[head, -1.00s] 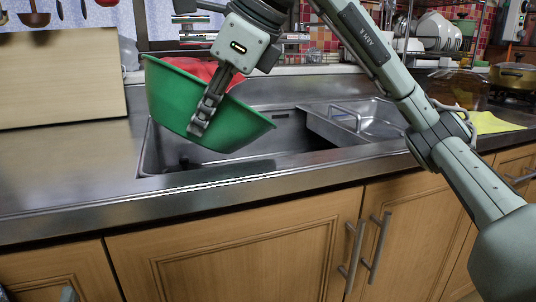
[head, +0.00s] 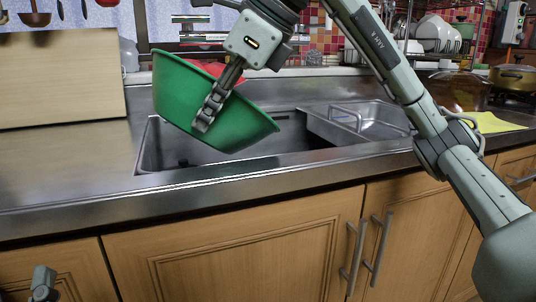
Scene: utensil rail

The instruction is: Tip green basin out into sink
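The green basin (head: 180,92) hangs in the air above the left part of the sink (head: 152,158), tilted with its left rim higher and its right side lower. Something red (head: 208,67) shows inside it, mostly hidden behind the rim and my gripper. My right gripper (head: 203,122) reaches over the basin from above, its visible finger lying along the outside of the near wall; the other finger is hidden. It appears shut on the basin's wall. My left gripper (head: 42,285) shows only in part at the bottom left, low in front of the cabinets, apart from everything.
A metal drainer tray (head: 345,122) with a handle sits in the sink's right part. A light board (head: 60,80) stands at the left on the steel counter (head: 70,165). A yellow cloth (head: 492,122) and a pot (head: 512,77) are at the right.

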